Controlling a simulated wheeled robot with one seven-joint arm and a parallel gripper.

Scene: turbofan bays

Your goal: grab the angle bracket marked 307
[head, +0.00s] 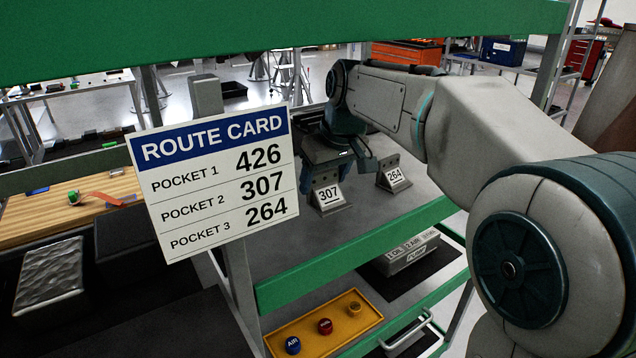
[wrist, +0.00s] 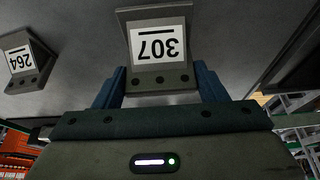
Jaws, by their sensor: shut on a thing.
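The angle bracket marked 307 (head: 327,193) is grey with a white label and sits on the grey shelf under my gripper. It also shows in the wrist view (wrist: 158,76), label upside down, between the two blue fingers. My gripper (wrist: 160,88) is shut on this bracket, one finger at each side.
The bracket marked 264 (head: 394,174) stands just right of it. A route card (head: 218,182) listing 426, 307 and 264 hangs in front at left. Green shelf beams (head: 350,262) run above and below. A yellow tray (head: 290,340) with coloured knobs lies on the lower level.

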